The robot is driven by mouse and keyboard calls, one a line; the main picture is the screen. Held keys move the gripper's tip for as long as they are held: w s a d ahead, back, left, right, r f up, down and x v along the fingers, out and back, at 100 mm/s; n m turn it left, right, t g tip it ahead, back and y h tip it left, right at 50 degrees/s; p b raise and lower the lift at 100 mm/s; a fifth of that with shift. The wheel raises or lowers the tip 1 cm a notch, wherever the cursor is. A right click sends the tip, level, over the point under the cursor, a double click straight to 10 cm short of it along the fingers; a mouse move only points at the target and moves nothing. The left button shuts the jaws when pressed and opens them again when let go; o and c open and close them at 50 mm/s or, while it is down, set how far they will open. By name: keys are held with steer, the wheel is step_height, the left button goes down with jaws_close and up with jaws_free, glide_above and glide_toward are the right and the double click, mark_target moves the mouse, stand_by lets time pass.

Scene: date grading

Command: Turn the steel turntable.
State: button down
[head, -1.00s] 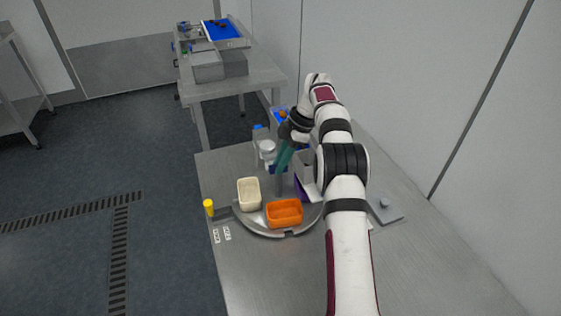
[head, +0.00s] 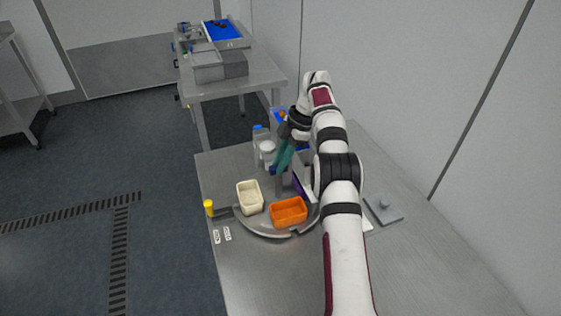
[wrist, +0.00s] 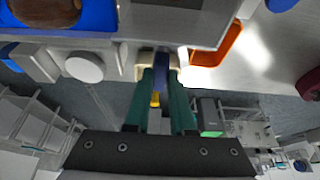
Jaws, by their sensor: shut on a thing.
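The steel turntable (head: 262,230) sits on the steel table and carries a cream tub (head: 249,197) and an orange tub (head: 289,212). A grey upright post (head: 279,186) rises from the turntable behind the tubs. My gripper (head: 280,170), with green fingers, points down at the post. In the wrist view my gripper (wrist: 160,85) is shut on a narrow blue-grey upright piece (wrist: 161,65), apparently that post. The orange tub (wrist: 215,45) shows beyond the fingers.
A yellow knob (head: 209,207) stands at the table's left edge. A clear bottle with a blue cap (head: 260,136) and a white-lidded jar (head: 267,148) stand behind the turntable. A grey plate (head: 383,208) lies at the right. The front table surface is clear.

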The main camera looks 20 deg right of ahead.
steer(key=c, duration=0.8)
jaws_free()
steer(key=shift+o, duration=0.2)
steer(key=shift+r, duration=0.4)
step_height(320, 180, up, 4)
steer(key=shift+s+d+f, duration=0.1)
steer(key=shift+d+f, duration=0.05)
steer(key=shift+f, duration=0.1)
steer(key=s+d+r, duration=0.6)
steer(key=s+d, duration=0.1)
steer(key=d, duration=0.1)
steer(key=shift+s+d+r, duration=0.2)
steer(key=shift+s+r, duration=0.15)
